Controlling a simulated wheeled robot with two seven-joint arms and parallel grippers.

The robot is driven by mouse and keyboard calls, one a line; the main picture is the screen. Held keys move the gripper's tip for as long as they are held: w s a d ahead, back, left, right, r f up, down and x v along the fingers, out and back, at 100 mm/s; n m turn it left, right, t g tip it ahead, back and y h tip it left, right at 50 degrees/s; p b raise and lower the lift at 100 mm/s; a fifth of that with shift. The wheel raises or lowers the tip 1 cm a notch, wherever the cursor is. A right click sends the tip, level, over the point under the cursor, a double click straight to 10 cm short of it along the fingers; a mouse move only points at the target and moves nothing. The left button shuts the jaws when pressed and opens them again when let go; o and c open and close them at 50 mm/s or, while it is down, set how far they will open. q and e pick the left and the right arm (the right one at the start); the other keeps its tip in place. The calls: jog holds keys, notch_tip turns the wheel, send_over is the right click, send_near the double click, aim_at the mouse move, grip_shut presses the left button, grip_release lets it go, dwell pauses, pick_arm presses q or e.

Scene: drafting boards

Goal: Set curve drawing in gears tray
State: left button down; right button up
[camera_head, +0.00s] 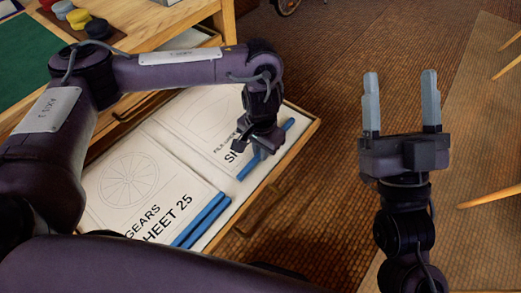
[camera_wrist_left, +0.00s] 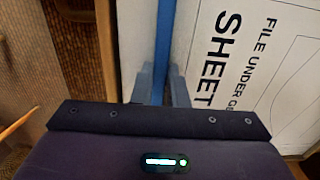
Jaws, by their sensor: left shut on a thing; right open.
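A white sheet (camera_head: 200,110) marked "FILE UNDER G..." lies in the back part of an open drawer, partly hidden by my left arm. It also shows in the left wrist view (camera_wrist_left: 265,75). My left gripper (camera_head: 257,150) points down and is shut on a blue strip (camera_wrist_left: 168,45) along this sheet's front side. I cannot tell whether the sheet is lifted. The gears drawing (camera_head: 135,185), "SHEET 25", with a spoked wheel, lies in the nearer part with blue strips (camera_head: 200,222) at its front. My right gripper (camera_head: 400,105) is open and empty, right of the drawer.
The drawer's wooden front wall (camera_head: 298,135) and a handle (camera_head: 262,208) face the floor. The wooden desk (camera_head: 165,22) above carries a green mat (camera_head: 20,60) and colored round pieces (camera_head: 78,18). The brown floor (camera_head: 330,90) around my right gripper is clear; wooden legs (camera_head: 490,198) stand far right.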

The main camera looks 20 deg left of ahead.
pick_arm(q)
jog(key=shift+f, duration=0.1)
dwell(0.3)
jog(key=c, duration=1.4)
grip_release()
jog(key=shift+c, duration=0.2)
